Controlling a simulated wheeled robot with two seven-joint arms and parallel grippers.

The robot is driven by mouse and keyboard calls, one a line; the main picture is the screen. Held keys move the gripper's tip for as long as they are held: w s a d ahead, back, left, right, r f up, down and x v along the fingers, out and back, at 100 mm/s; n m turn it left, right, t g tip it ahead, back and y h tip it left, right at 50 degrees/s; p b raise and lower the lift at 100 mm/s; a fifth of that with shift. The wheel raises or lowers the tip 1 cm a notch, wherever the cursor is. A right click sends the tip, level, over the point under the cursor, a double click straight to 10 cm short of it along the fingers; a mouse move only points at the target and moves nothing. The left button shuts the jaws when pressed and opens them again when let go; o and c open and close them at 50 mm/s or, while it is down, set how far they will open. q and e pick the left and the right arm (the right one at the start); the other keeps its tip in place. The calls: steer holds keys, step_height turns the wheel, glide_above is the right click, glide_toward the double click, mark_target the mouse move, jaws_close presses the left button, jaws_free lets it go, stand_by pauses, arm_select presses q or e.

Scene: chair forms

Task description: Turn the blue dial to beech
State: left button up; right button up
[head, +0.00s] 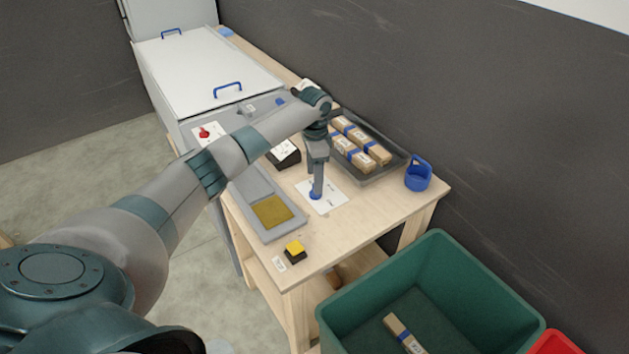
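The blue dial (314,196) sits on a white plate (329,204) lying on the wooden table. My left gripper (317,191) points straight down with its fingertips at the dial, covering most of it. The fingers overlap in this view, so I cannot tell whether they are closed on the dial. The markings on the plate, including any beech label, are too small or hidden to read, and so is the dial's pointing direction. My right gripper is not in view.
A grey tray (399,158) with several blue-banded wooden bundles is behind the dial. A blue ring-handled object (418,174) is at the right. A yellow button (295,247) and a grey panel (250,188) are nearer. A green bin (468,262) stands below the table.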

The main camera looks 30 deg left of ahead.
arm_select(q)
steer(key=shift+f+p, duration=0.35)
steer(key=shift+f, duration=1.6)
steer(key=c, duration=1.1)
